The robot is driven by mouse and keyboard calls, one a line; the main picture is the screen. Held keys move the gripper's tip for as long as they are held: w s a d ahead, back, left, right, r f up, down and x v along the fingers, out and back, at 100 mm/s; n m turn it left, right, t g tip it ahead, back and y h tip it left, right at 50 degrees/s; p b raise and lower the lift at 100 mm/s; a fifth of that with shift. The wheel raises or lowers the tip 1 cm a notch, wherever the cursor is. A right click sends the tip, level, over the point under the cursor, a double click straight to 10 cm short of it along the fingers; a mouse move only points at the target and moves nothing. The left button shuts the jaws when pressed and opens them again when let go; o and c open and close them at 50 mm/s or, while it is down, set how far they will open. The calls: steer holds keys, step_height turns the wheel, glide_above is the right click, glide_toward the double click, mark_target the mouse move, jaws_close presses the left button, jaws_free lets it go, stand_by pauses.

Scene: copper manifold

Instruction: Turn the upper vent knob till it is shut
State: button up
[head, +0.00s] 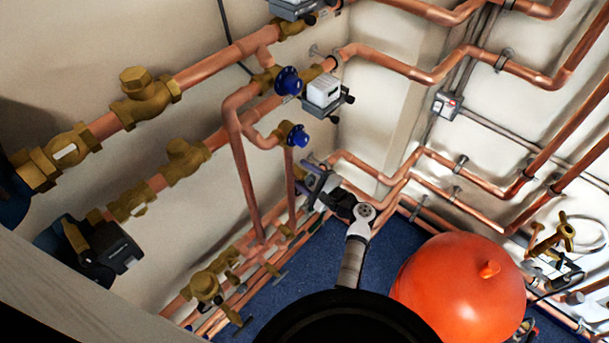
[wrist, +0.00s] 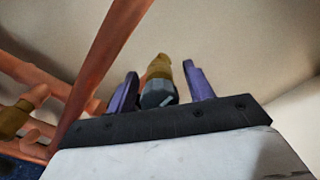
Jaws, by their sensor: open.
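Two blue knobs on brass fittings show in the head view, an upper one (head: 288,82) and a lower one (head: 298,136). My gripper (head: 310,182) is low, below both knobs, near the copper pipes by the wall. In the wrist view my gripper's purple fingers (wrist: 160,72) are open. A grey faceted knob (wrist: 158,95) with a brass body behind it shows between the fingers, with gaps on both sides. The head view does not show this grey knob clearly, and I cannot tell whether it is the upper vent knob.
Copper pipes (head: 239,170) run down beside my gripper; a pipe also slants close on the left in the wrist view (wrist: 105,60). A white-topped actuator (head: 323,91) sits above. An orange tank (head: 460,290) stands at lower right on the blue floor (head: 330,245).

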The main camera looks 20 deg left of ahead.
steer(key=b+v, duration=0.3)
steer(key=v, duration=1.1)
steer(key=shift+a, duration=0.1)
